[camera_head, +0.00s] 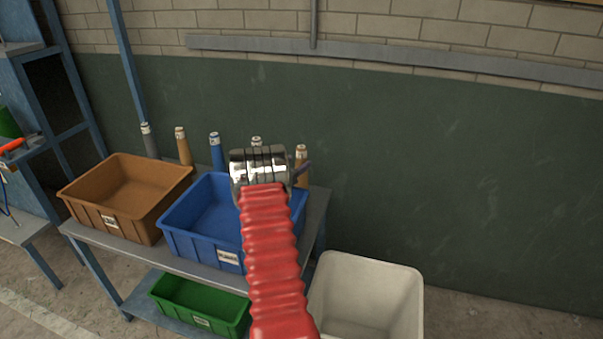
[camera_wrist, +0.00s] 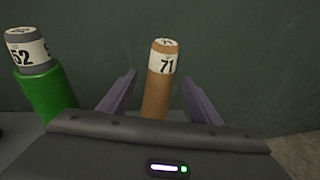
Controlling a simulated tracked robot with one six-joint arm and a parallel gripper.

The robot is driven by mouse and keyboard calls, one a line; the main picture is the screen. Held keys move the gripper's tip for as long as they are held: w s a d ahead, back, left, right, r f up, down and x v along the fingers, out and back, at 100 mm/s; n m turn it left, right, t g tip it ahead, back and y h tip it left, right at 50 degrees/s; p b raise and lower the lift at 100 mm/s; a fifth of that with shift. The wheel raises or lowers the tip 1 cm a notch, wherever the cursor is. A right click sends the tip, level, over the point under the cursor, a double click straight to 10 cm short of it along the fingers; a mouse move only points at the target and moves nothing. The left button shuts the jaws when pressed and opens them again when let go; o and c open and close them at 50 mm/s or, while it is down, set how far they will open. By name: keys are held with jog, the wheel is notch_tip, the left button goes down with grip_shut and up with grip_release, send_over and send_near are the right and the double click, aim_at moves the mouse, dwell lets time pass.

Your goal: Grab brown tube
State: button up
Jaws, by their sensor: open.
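A brown tube (camera_wrist: 156,95) with a white label reading 71 stands upright in the wrist view. My gripper (camera_wrist: 158,79) is open, with one purple finger on each side of this tube and gaps visible between. The tube's lower end is hidden behind the gripper body. In the head view a brown tube (camera_head: 301,167) stands at the right end of the row, beside my gripper, which is mostly hidden behind my red arm. Another brown tube (camera_head: 184,147) stands further left in the row.
A green tube (camera_wrist: 50,95) labelled 52 stands left of my gripper. A grey tube (camera_head: 149,140) and a blue tube (camera_head: 217,151) stand behind the brown bin (camera_head: 125,172) and blue bin (camera_head: 178,232). A green bin (camera_head: 178,303) and white bin (camera_head: 390,275) are lower. A dark green wall (camera_head: 450,170) is behind.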

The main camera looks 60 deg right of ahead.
jog(key=shift+s+d+f, duration=0.1)
jog(key=shift+d+f, duration=0.15)
jog(key=shift+d, duration=0.8)
jog(key=shift+d+f, duration=0.2)
jog(key=shift+d, duration=0.8)
jog(key=shift+c, duration=0.2)
jog(key=c, duration=1.4)
